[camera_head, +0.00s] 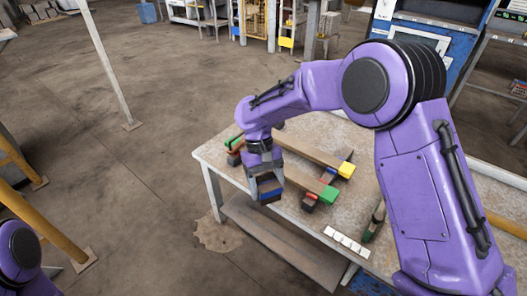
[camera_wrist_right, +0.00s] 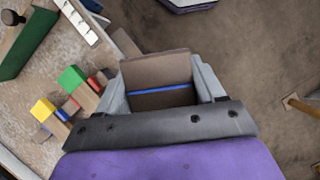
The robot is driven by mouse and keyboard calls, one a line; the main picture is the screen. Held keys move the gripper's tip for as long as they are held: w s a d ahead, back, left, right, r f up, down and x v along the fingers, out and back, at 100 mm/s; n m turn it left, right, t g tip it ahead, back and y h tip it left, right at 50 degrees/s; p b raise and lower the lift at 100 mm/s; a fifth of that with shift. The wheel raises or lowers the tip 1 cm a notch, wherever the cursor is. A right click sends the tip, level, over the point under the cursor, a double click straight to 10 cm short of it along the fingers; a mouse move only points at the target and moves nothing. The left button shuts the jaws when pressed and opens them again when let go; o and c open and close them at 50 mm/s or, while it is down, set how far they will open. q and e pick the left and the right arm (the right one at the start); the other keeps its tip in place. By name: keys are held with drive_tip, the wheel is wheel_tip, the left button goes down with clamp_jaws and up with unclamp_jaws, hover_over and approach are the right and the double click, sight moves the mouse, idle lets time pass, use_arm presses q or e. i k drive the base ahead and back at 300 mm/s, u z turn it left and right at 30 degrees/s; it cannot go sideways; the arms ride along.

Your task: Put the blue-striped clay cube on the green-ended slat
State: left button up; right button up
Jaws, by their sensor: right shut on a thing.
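The blue-striped clay cube (camera_head: 270,193) is brown with a blue band. My right gripper (camera_head: 266,187) is shut on it, just past the table's left front edge in the head view. In the right wrist view the cube (camera_wrist_right: 158,82) sits between both fingers of the gripper (camera_wrist_right: 160,90). The green-ended slat (camera_head: 305,182) lies on the table to the right of the cube, apart from it; its green end (camera_wrist_right: 72,78) also shows in the right wrist view. My left gripper is out of view.
A yellow-ended slat (camera_head: 318,155) lies behind the green-ended one, with small coloured blocks (camera_head: 309,201) by their ends. Another green piece (camera_head: 233,141) is at the table's left corner. White tiles (camera_head: 346,242) and a dark green tool (camera_head: 374,222) lie at the front of the table (camera_head: 296,222).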

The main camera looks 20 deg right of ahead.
sight(289, 171)
drive_tip(key=z, duration=0.4)
drive_tip(key=i, duration=1.1)
drive_tip(key=z, duration=0.5)
